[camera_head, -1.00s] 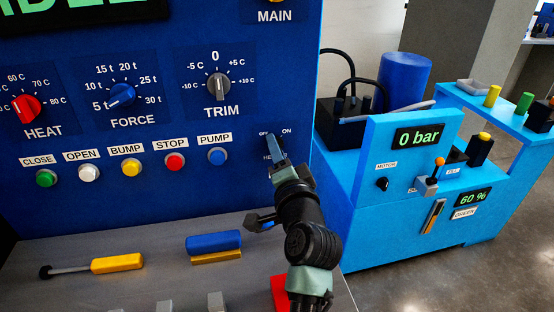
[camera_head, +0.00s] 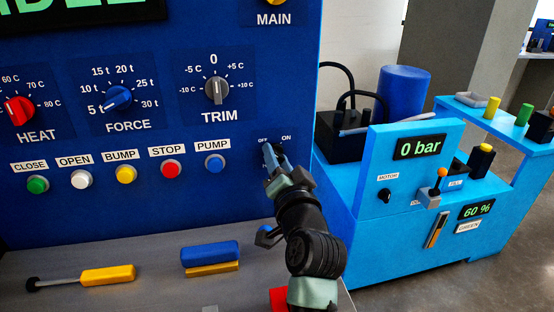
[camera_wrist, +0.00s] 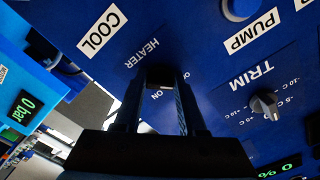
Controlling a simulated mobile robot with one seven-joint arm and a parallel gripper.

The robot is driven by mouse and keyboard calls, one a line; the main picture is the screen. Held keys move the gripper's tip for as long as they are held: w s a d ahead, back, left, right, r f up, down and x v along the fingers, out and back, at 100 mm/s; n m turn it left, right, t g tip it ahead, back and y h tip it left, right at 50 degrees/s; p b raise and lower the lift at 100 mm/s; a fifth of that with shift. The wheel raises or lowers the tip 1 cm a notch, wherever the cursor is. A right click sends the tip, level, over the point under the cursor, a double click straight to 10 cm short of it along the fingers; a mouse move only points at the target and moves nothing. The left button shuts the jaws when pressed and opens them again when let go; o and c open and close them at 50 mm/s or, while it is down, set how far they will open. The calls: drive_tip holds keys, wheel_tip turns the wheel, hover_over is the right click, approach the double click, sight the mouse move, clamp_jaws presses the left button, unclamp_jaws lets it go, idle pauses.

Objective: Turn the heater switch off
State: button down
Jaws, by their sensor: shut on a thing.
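The heater switch (camera_wrist: 158,80) is a small dark knob on the blue panel, under OFF and ON labels. My gripper (camera_wrist: 158,95) reaches the panel with its two dark fingers on either side of the knob, shut on it. In the head view my gripper (camera_head: 277,160) covers most of the switch and part of the HEATER label. The HEATER label (camera_wrist: 142,53) and ON label show in the wrist view, and the OFF label is partly hidden by a finger. I cannot tell exactly which mark the knob points at.
The PUMP button (camera_head: 215,163) and TRIM knob (camera_head: 216,91) are left of my gripper. A blue-handled object (camera_head: 210,254) and a yellow-handled tool (camera_head: 107,275) lie on the grey ledge below. A light-blue machine (camera_head: 410,220) stands to the right.

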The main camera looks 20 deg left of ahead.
drive_tip(key=shift+c, duration=2.4)
unclamp_jaws()
drive_tip(key=shift+d, duration=0.1)
drive_tip(key=v, duration=1.3)
